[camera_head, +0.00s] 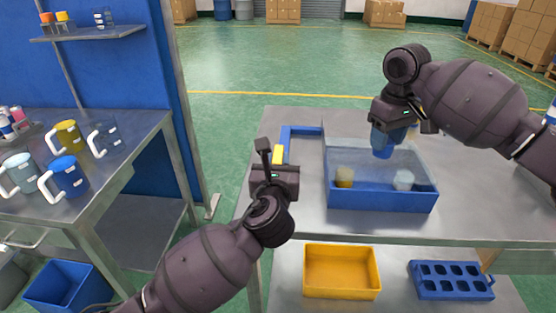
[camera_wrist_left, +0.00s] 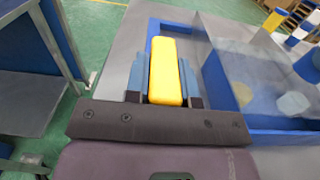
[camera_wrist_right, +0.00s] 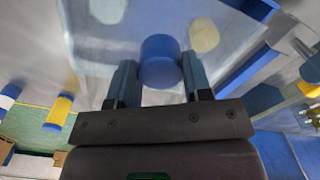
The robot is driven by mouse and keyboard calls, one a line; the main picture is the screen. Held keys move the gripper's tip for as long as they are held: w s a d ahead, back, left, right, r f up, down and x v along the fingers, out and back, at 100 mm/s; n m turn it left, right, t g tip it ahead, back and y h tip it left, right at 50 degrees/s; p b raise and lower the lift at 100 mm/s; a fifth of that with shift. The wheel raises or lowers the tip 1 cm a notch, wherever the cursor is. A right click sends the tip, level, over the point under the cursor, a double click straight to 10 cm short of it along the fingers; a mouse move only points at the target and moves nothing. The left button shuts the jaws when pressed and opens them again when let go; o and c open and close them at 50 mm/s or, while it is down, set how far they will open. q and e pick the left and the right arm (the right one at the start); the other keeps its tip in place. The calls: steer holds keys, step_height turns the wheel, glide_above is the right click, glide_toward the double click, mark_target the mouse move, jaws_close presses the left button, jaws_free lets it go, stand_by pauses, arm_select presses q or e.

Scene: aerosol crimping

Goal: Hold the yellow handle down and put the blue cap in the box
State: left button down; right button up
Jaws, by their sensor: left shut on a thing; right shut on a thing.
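The yellow handle (camera_head: 278,154) is at the left end of the blue frame beside the box. My left gripper (camera_wrist_left: 166,88) is shut on the yellow handle, with a finger on each side of it. The blue cap (camera_head: 382,146) is held by my right gripper (camera_head: 394,130) above the box; the cap also shows between the fingers in the right wrist view (camera_wrist_right: 159,62). The blue box (camera_head: 381,198) has clear walls and holds a yellow cap (camera_head: 344,177) and a white cap (camera_head: 403,180), standing apart inside it. The fingertips of my right gripper are partly hidden in the head view.
The steel table (camera_head: 470,190) is bare right of the box. On a lower shelf are a yellow bin (camera_head: 341,273) and a blue rack (camera_head: 452,281). A side bench at left holds several mugs (camera_head: 66,178). Stacked cartons stand at the back.

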arm_select(q)
steer(key=shift+f, duration=1.45)
arm_select(e)
steer(key=shift+f, duration=0.55)
arm_select(q)
steer(key=shift+f, duration=0.2)
arm_select(e)
steer(key=shift+r, duration=0.85)
